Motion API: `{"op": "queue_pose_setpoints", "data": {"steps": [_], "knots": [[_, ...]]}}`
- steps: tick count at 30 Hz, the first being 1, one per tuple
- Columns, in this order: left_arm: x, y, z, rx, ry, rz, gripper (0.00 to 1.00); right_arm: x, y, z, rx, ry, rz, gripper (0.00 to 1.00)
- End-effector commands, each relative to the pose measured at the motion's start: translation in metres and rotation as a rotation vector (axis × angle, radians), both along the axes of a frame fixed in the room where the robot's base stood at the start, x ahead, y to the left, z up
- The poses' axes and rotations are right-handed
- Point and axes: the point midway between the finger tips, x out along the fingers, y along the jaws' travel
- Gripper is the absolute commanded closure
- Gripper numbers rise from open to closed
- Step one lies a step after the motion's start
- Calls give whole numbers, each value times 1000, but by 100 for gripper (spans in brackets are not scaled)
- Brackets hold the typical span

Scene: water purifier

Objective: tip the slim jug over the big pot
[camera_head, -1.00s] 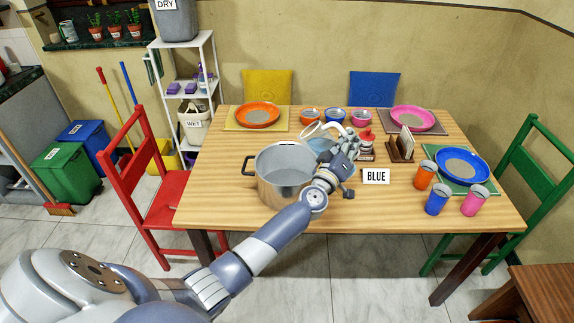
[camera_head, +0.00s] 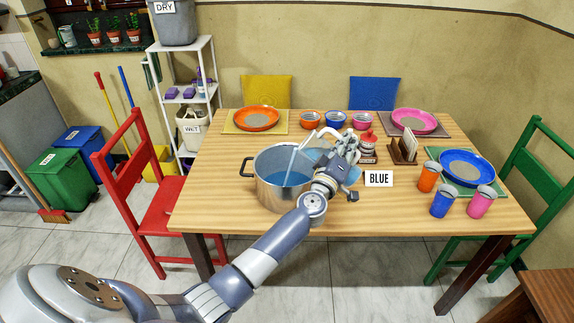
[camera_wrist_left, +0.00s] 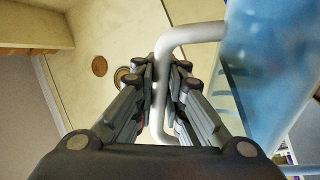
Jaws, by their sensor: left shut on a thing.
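The slim jug (camera_head: 314,154) is clear with a white handle and holds blue water. It is tilted over the right side of the big pot, and a stream runs from it into the pot. The big steel pot (camera_head: 272,196) stands on the table with blue water inside. My left gripper (camera_head: 342,152) is above the pot's right edge, partly hiding the jug. In the left wrist view its fingers (camera_wrist_left: 163,75) are shut around the white handle, with the jug's blue body (camera_wrist_left: 275,65) at the right. My right gripper is not in view.
Cups (camera_head: 442,203), bowls and plates stand at the right and back. A red chair (camera_head: 150,190) is at the left.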

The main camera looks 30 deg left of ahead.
Motion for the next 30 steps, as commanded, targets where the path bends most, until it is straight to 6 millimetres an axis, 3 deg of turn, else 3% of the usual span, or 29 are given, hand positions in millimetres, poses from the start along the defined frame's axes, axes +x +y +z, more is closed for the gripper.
{"op": "queue_pose_setpoints", "data": {"steps": [30], "knots": [[-1,6,6,-101,-26,0,100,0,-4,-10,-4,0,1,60]]}}
